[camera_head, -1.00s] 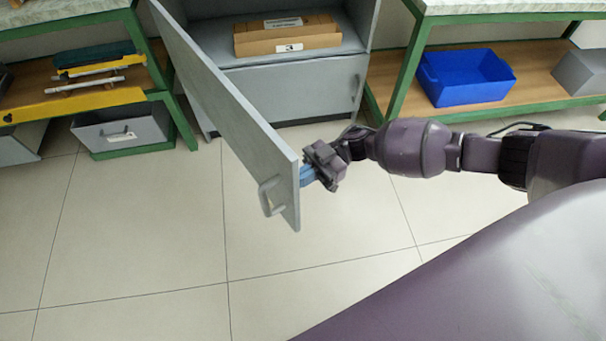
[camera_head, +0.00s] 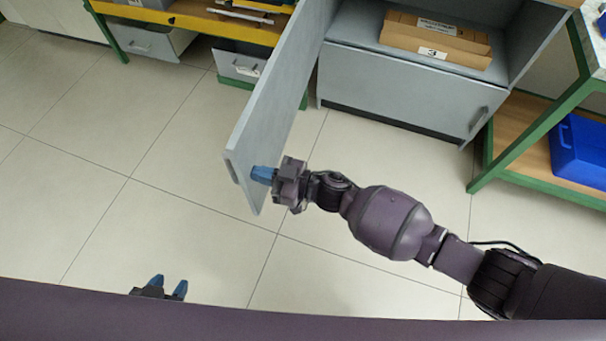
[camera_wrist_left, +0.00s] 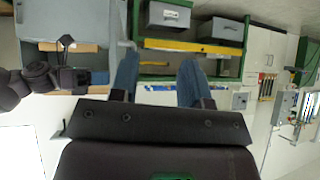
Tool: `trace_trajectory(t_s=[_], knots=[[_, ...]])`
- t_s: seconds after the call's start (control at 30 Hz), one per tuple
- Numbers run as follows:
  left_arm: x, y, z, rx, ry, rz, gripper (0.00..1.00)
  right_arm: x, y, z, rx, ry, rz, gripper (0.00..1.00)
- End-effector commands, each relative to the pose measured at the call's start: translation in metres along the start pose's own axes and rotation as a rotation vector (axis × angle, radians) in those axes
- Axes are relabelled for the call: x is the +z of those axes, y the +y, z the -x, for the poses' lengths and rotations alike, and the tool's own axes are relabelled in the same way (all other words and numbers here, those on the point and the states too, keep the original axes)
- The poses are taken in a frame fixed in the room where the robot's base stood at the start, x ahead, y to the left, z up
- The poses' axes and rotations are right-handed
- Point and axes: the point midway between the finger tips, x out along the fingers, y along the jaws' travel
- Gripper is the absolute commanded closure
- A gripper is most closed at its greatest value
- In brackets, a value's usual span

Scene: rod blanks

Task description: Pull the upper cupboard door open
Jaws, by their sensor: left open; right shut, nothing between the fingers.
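The grey upper cupboard door (camera_head: 272,115) stands swung wide open, out from the cupboard front. Its handle (camera_head: 232,170) shows at the free edge, on the outer side. My right gripper (camera_head: 262,175) is shut and empty, with its blue fingertips at the inner face of the door near the free edge. Whether they touch it is hard to tell. My left gripper (camera_head: 170,285) is open and empty, low over the floor and apart from the door. Its two blue fingers also show in the left wrist view (camera_wrist_left: 158,80).
The open cupboard compartment (camera_head: 365,45) holds a cardboard box (camera_head: 435,40). Below it, the grey lower door (camera_head: 395,90) is shut. A green-framed shelf with a blue bin (camera_head: 580,150) stands at right. Another bench with a yellow-edged shelf (camera_head: 220,22) stands behind the door. The left floor is clear.

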Motion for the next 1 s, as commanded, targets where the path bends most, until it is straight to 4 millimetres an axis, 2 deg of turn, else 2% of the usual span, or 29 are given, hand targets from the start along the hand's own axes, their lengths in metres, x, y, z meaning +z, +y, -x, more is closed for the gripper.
trace_trajectory(t_s=[0.03,0.2,0.5,0.7,1.0], knots=[[0.003,0.001,-0.001,0.001,-0.004,-0.003,0.57,0.003,-0.003,-0.016,0.016,0.003,-0.008,1.00],[0.002,0.002,-0.004,0.004,0.006,-0.017,0.57,0.004,-0.004,-0.059,0.073,0.001,-0.009,1.00],[-0.007,0.004,-0.008,0.007,0.031,-0.045,0.57,0.004,0.000,-0.110,0.143,-0.001,-0.007,1.00],[-0.012,0.005,-0.011,0.009,0.046,-0.056,0.57,0.002,0.003,-0.126,0.166,-0.001,-0.004,1.00],[-0.011,0.005,-0.010,0.009,0.044,-0.060,0.57,0.001,0.004,-0.131,0.173,0.000,0.000,1.00]])
